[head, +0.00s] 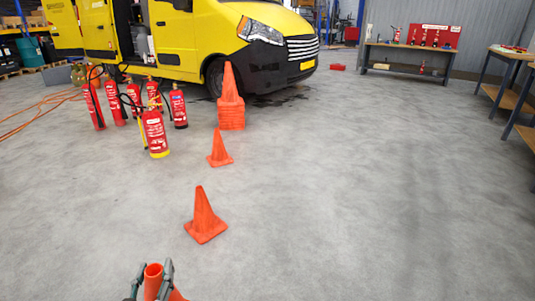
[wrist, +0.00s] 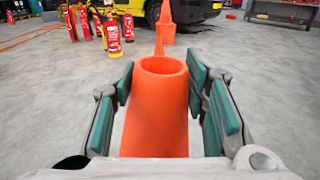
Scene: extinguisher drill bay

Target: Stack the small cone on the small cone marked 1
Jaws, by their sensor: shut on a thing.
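My gripper (head: 152,272) is at the bottom edge of the head view, shut on an orange small cone (wrist: 160,115). The cone stands upright between the green finger pads in the wrist view, its open top facing up; its base is out of view. Two more small orange cones stand upright on the floor ahead: a nearer one (head: 205,218) and a farther one (head: 219,150). Both are apart from my gripper. No number is readable on either, so I cannot tell which is marked 1. The held cone hides part of the floor ahead in the wrist view.
A tall stack of orange cones (head: 230,100) stands farther back, before a yellow van (head: 190,35). Several red extinguishers (head: 155,132) stand to the left, near orange hoses (head: 45,106). A workbench (head: 408,49) is at the back right. The floor on the right is clear.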

